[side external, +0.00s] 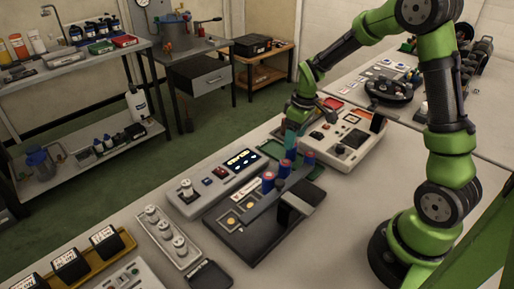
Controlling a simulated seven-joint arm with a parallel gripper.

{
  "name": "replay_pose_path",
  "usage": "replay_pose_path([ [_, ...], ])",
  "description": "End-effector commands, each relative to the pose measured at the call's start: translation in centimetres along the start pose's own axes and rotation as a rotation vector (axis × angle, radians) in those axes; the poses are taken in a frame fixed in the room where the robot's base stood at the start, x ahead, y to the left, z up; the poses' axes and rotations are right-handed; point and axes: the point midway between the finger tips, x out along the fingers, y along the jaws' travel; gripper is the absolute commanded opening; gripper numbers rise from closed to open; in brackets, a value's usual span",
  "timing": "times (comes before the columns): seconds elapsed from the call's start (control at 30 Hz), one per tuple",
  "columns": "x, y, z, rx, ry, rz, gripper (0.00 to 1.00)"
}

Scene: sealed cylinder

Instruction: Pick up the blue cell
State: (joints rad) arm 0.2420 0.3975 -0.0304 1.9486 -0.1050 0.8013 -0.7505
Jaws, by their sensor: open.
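Three blue cells with red tops stand upright in a row on the right part of a dark fixture (243,222): a near one (268,183), a middle one (284,169) and a far one (308,158). My gripper (291,149) points down just behind the middle and far cells in the side external view. It is open, and I see nothing held in it. Its fingertips are small and partly hidden by the cells, so I cannot tell whether they touch one.
A control box with a lit display (240,160) stands left of the fixture. A beige device (343,138) is close behind on the right. A white tray of metal-capped cylinders (166,236) and a yellow tray (122,240) are at front left.

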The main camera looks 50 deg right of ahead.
Motion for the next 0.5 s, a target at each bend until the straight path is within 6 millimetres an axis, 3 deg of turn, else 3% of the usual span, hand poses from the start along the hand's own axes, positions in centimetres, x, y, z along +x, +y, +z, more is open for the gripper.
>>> replay_pose_path([
  [0.3, 4.3, -0.7, 0.0, 0.000, -0.005, -0.002, 0.65],
  [0.5, 5.2, -0.7, -0.1, 0.000, -0.001, -0.001, 0.65],
])
